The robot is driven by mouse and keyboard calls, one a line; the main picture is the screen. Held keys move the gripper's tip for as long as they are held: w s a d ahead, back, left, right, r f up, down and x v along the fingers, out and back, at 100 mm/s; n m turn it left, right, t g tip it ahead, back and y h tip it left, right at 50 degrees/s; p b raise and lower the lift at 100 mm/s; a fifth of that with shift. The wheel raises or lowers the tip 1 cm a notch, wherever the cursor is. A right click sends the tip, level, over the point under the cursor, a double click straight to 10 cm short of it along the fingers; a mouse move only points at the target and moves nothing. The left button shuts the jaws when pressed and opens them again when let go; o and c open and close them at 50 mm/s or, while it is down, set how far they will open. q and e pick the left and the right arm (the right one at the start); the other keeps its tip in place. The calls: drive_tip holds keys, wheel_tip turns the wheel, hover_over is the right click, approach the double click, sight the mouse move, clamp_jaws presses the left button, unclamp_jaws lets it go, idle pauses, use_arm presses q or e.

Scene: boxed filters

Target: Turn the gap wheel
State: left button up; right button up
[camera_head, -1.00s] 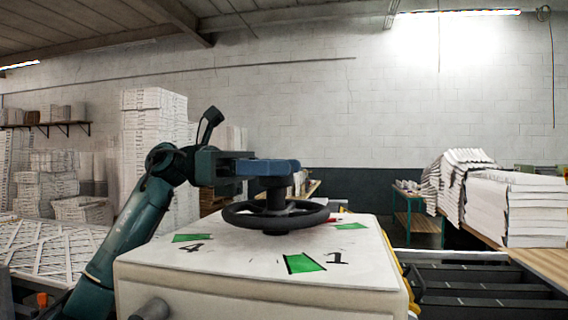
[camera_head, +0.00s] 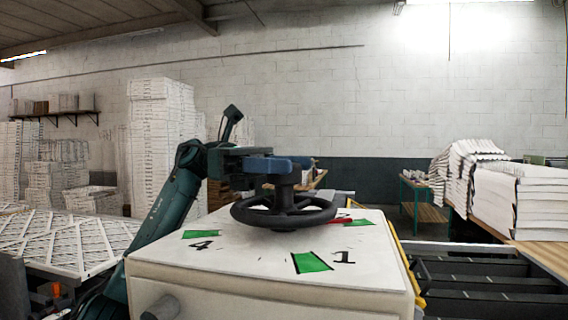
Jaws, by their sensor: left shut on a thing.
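The gap wheel (camera_head: 283,216) is a dark handwheel with a central hub, lying flat above the top of a white box-shaped housing (camera_head: 270,265). Green patches show on the housing, one by a 4 (camera_head: 201,246) at the left, one by a 1 (camera_head: 344,257) at the front. A red pointer (camera_head: 342,220) shows at the wheel's right edge. My left gripper (camera_head: 284,164), with blue fingers, reaches in from the left and is shut on the upright hub of the gap wheel. The exact finger contact is partly hidden. My right gripper is not in view.
A lattice-topped table (camera_head: 65,243) with white filters lies at the left. Tall stacks of white boxes (camera_head: 163,140) stand behind my arm. White stacked filters (camera_head: 500,190) sit on a bench at the right. A dark roller-like frame (camera_head: 490,285) lies right of the housing.

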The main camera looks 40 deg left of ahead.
use_arm(q)
drive_tip(key=o, duration=1.4)
drive_tip(key=a, duration=0.4)
drive_tip(key=s+a, duration=0.1)
drive_tip(key=a, duration=0.7)
drive_tip(key=shift+s+a+r, duration=0.1)
drive_tip(key=shift+s+a, duration=0.05)
drive_tip(key=shift+s, duration=0.05)
drive_tip(key=shift+a, duration=0.4)
